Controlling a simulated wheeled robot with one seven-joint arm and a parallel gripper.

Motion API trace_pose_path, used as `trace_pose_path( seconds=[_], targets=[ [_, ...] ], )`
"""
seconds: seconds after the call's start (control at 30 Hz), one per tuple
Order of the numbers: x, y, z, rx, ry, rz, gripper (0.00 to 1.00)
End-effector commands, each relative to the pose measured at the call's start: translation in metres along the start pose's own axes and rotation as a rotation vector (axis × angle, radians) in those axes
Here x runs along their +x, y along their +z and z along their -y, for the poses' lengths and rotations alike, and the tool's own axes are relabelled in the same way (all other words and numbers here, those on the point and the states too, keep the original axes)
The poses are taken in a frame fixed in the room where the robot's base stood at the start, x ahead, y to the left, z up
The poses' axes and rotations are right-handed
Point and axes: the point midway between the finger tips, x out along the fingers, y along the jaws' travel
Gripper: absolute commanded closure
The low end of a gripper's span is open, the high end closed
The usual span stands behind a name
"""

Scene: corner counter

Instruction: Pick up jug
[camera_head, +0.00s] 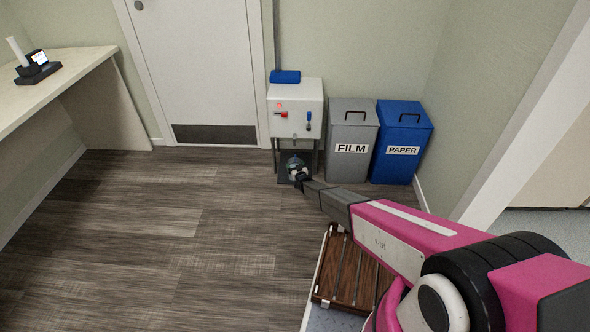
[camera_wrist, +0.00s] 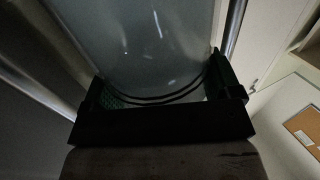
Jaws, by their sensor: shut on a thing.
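The jug (camera_wrist: 150,45) is a grey, translucent, rounded vessel with dark ring lines near its lower end. It fills the upper middle of the wrist view, and its top is cut off. My gripper (camera_wrist: 162,95) has a dark finger on each side of it and is shut on it. In the head view the jug (camera_head: 293,161) is a small bluish-grey shape at the end of my outstretched arm. My gripper (camera_head: 299,174) is there, just in front of the white cabinet's lower opening. The jug's far side is hidden.
A white cabinet (camera_head: 295,94) on legs, with a red light and handles, stands by the wall. A grey FILM bin (camera_head: 350,125) and blue PAPER bin (camera_head: 402,132) stand to its right. A counter (camera_head: 75,80) is at left. The wooden floor (camera_head: 160,230) between is clear.

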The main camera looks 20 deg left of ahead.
Motion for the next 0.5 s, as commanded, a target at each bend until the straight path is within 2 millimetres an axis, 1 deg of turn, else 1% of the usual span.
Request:
trace_pose_path(
  seconds=[0.27, 0.5],
  targets=[
    [0.000, -0.004, 0.000, 0.000, 0.000, -0.002, 0.87],
    [0.000, -0.013, 0.000, 0.000, 0.000, -0.003, 0.87]
  ],
)
